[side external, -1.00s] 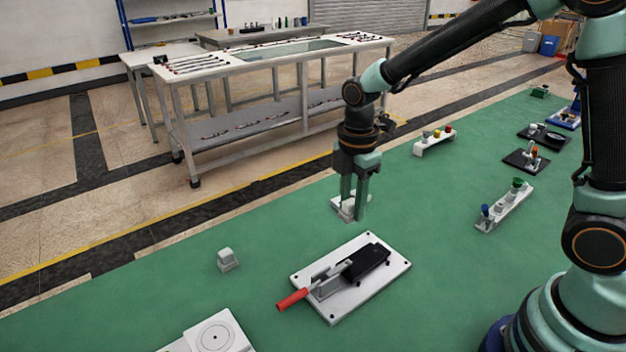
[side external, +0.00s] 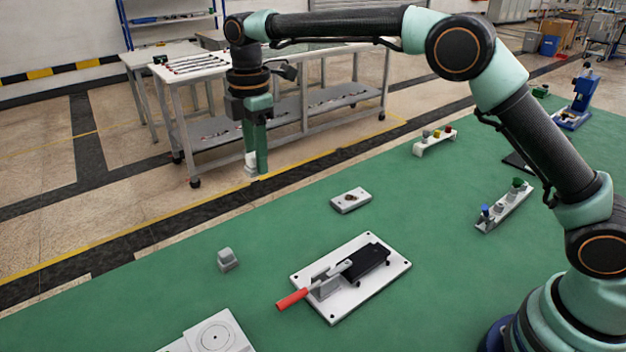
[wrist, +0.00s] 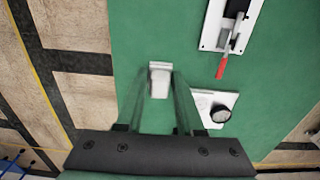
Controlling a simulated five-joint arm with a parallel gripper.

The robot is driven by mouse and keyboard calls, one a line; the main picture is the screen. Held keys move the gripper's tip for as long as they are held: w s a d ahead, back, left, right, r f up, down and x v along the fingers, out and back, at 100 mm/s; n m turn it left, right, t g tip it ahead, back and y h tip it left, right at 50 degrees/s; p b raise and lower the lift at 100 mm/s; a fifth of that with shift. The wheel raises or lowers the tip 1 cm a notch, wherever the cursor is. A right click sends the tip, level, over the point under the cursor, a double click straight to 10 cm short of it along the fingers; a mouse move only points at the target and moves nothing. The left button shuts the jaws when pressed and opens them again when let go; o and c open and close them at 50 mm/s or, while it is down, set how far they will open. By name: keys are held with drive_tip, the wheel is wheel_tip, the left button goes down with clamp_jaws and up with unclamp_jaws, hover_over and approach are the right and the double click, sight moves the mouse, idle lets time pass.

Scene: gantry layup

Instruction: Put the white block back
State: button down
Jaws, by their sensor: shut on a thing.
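My gripper (side external: 257,172) is shut on a small white block (side external: 251,163), held in the air well above the green mat. In the wrist view, a white shape (wrist: 160,82) shows between the fingertips of my gripper (wrist: 157,88); I cannot tell there where the held block ends and anything below it begins. A small pale grey block (side external: 228,260) stands alone on the mat, below and left of my gripper in the side view. A white plate with a dark round recess (side external: 350,200) lies on the mat, right of my gripper and apart from it.
A toggle clamp with a red handle (side external: 293,299) sits on a white base plate (side external: 337,312). A white plate with a disc (side external: 214,334) lies at the front edge. Racks with coloured knobs (side external: 503,208) stand at the right. Open mat surrounds the grey block.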

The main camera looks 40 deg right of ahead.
sight(265, 248)
drive_tip(key=shift+w+a, duration=0.1)
drive_tip(key=shift+a, duration=0.1)
drive_tip(key=shift+f, duration=0.35)
wheel_tip(265, 248, down, 19)
drive_tip(key=shift+f, duration=0.1)
drive_tip(key=c, duration=0.5)
unclamp_jaws()
drive_tip(key=shift+c, duration=0.2)
